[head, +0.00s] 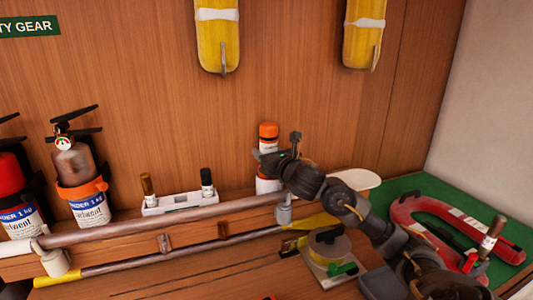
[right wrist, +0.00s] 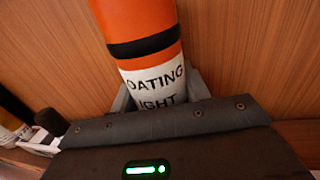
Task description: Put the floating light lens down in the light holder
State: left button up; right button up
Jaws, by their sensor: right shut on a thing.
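The floating light (head: 268,131) is a cylinder with an orange upper part, a dark band and a white lower part. It stands about upright near the wooden back wall, orange end up. In the right wrist view, the floating light (right wrist: 148,72) shows part of its black lettering. My right gripper (head: 270,161) is shut around its white part, and its grey fingers flank it in the right wrist view (right wrist: 158,95). The light's lower end is partly hidden, and I cannot tell whether it touches anything. I cannot pick out the light holder clearly. My left gripper is not in view.
A white rack (head: 180,205) with two upright sticks stands left of the light. A long pole (head: 160,225) runs in front. Fire extinguishers (head: 78,180) stand at left. A red horseshoe-shaped thing (head: 408,212) lies on a green mat (head: 437,184) at right.

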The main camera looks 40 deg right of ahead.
jog(key=shift+r, duration=0.1)
jog(key=o, duration=1.4)
jog(key=shift+o, duration=0.3)
jog(key=s, duration=0.3)
jog(key=s+a+b, duration=0.1)
jog(key=s, duration=0.3)
jog(key=s+a, duration=0.1)
jog(key=s, duration=0.2)
jog(key=shift+s, duration=0.35)
